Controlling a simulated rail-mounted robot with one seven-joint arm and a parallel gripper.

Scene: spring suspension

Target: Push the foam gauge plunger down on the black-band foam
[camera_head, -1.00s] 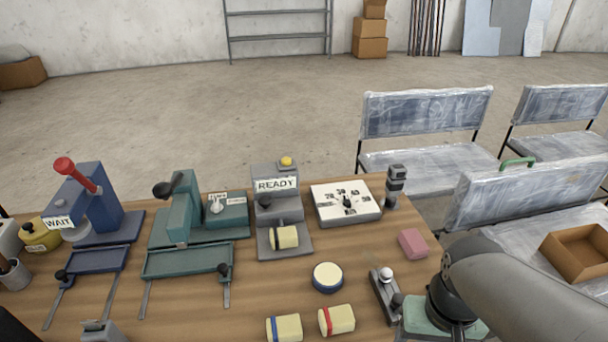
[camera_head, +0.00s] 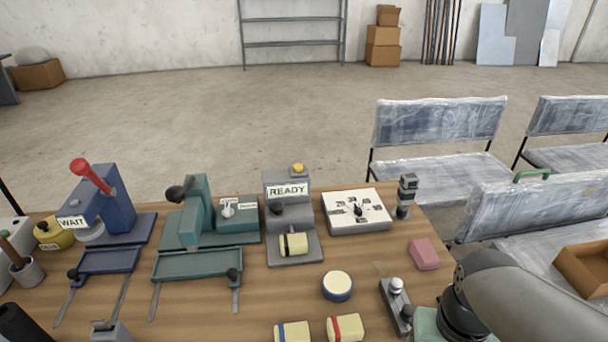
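The foam gauge (camera_head: 289,189) is a grey stand with a READY sign and a yellow button on top. Its dark plunger knob (camera_head: 277,209) shows on the front, at the left. The black-band foam (camera_head: 294,244), a cream cylinder lying on its side, rests on the gauge's base below the knob. I cannot tell whether the plunger touches it. My arm shows at the lower right, well away from the gauge. My gripper is not in view.
A blue-band foam (camera_head: 292,332), a red-band foam (camera_head: 345,328) and a round cream-topped piece (camera_head: 337,286) sit in front. A white dial box (camera_head: 356,212) stands right of the gauge, a teal press (camera_head: 194,217) left. A pink block (camera_head: 424,254) lies near my arm.

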